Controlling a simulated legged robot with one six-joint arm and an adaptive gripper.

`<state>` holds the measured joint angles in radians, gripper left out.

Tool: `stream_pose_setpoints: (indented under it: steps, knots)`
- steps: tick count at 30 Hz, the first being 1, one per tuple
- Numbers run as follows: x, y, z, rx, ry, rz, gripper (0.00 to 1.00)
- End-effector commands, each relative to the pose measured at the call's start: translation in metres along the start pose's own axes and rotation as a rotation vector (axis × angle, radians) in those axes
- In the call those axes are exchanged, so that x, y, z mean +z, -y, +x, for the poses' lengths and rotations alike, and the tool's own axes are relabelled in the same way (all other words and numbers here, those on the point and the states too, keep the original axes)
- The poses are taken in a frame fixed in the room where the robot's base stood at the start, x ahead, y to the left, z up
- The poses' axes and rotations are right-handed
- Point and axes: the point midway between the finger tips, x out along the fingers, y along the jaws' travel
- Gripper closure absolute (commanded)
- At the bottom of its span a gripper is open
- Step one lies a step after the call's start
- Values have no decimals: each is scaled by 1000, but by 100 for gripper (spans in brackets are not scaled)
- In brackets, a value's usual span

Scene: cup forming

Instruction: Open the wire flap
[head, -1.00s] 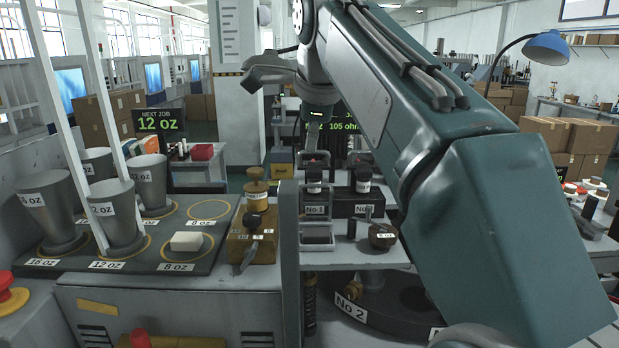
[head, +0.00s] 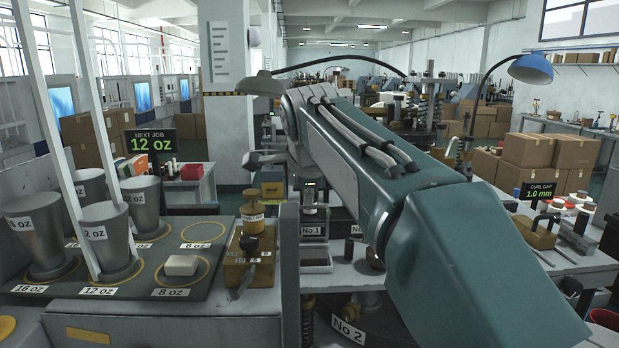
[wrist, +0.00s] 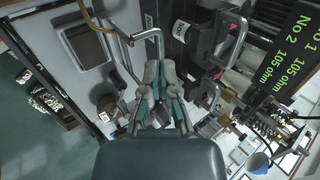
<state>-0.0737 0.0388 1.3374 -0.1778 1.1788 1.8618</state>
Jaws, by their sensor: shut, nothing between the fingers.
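In the wrist view, a bent grey metal wire (wrist: 128,40) runs beside the fingertips of my gripper (wrist: 160,68), probably the wire flap. Its right end drops down close behind the fingertips; I cannot tell whether they touch. The fingers are together with nothing between them. The fingertips and the wire are not clear there.
A dark rectangular tray (wrist: 88,45) and a small brown pot (wrist: 108,104) lie near the gripper in the wrist view. A black unit with a white label (wrist: 181,32) stands close on the right. Grey cups (head: 107,235) and a brass device (head: 248,262) stand to the left in the head view.

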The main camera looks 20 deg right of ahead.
Motion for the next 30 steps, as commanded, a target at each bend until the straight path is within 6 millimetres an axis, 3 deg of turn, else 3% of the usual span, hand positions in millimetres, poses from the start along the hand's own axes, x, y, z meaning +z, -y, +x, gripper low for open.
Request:
stream_pose_setpoints:
  steps: [6, 30]
  knots:
    - [-2, 0, 22, 1, -1, 2, 100]
    - [0, 12, 37, -1, -1, 1, 100]
